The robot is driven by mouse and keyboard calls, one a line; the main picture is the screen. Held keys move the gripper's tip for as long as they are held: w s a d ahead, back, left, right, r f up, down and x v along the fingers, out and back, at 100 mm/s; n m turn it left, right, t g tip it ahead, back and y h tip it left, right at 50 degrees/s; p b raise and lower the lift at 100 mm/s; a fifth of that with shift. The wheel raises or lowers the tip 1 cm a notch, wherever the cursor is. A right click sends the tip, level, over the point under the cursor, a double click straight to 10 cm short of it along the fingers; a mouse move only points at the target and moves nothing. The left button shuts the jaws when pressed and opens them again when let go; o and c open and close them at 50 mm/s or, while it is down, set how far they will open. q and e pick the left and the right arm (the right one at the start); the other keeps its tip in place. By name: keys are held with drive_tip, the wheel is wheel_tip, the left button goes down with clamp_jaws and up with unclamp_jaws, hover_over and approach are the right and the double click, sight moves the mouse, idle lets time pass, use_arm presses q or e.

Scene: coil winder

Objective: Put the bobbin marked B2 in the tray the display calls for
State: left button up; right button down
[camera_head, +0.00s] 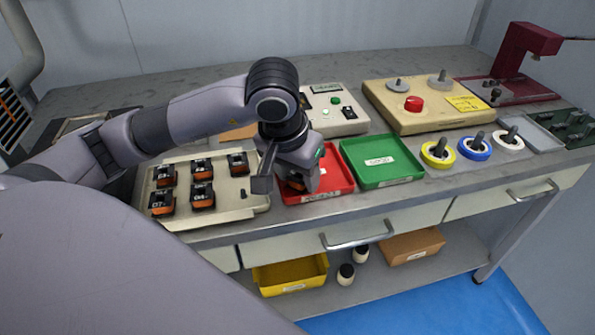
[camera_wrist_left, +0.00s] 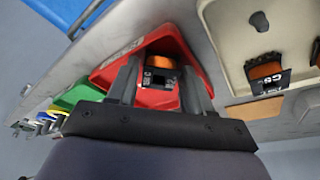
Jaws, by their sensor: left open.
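My left gripper (camera_head: 289,184) is open and low over the red tray (camera_head: 338,172). In the left wrist view an orange-and-black bobbin (camera_wrist_left: 160,62) sits in the red tray (camera_wrist_left: 110,73), between the spread fingers of the gripper (camera_wrist_left: 160,78). Its black label seems to read B2. In the head view the gripper mostly hides this bobbin. The green tray (camera_head: 381,161) beside it is empty. The display (camera_head: 327,88) is on a beige box behind the red tray; its text is too small to read. My right gripper is not in view.
A beige rack (camera_head: 236,207) to the left holds several other bobbins. A winder base with a red knob (camera_head: 414,104) stands at the back. Blue, yellow and white rings (camera_head: 472,148) are at the right. A yellow bin (camera_head: 290,275) is on the shelf below.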

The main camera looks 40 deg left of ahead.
use_arm(q)
drive_tip(key=shift+r, duration=0.3)
drive_tip(key=p+v, duration=0.1)
drive_tip(key=v, duration=1)
drive_tip(key=shift+r, duration=0.35)
drive_tip(key=shift+s, duration=0.25)
